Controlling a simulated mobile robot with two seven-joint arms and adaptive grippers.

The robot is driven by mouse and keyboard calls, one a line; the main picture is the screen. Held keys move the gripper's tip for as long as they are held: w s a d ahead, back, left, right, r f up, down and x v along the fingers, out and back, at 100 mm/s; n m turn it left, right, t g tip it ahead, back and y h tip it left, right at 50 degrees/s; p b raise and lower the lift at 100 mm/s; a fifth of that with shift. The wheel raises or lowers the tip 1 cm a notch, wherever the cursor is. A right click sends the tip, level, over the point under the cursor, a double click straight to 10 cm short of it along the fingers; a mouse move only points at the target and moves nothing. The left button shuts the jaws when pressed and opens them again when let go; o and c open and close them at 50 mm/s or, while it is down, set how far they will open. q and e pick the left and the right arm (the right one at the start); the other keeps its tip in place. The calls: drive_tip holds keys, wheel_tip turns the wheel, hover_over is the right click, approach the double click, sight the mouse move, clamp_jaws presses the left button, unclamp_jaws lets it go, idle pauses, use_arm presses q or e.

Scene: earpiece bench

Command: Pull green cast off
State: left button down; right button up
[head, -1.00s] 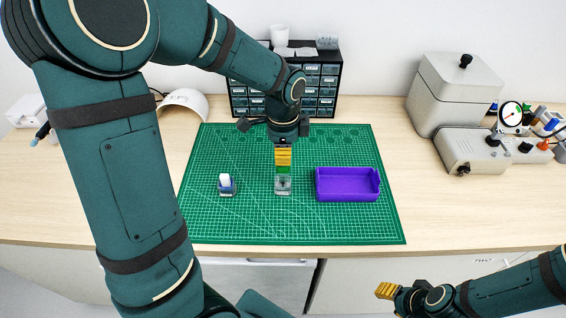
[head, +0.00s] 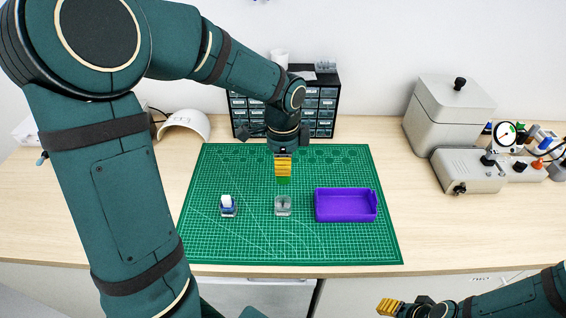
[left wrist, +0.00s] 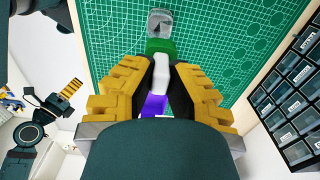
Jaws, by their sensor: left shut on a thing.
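My left gripper (head: 283,173) is shut on the white upper part (left wrist: 161,72) of the green cast (left wrist: 160,47). In the head view the green cast (head: 283,181) shows just below the yellow fingers, above a small clear cup (head: 283,206) on the mat. A gap shows between the cast and the cup. The cup (left wrist: 160,22) also shows beyond the cast in the left wrist view. My right gripper (head: 388,307) is at the lower right, away from the mat; its finger opening is not clear.
A blue piece with a white top (head: 228,206) stands on the left of the green cutting mat (head: 240,245). A purple tray (head: 346,218) lies on the right of the mat. A drawer cabinet (head: 322,105) stands behind. Grey devices (head: 455,115) stand at the right.

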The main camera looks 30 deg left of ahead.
use_arm(q)
drive_tip(key=shift+r+p, duration=1.35)
drive_tip(key=shift+r, duration=0.4)
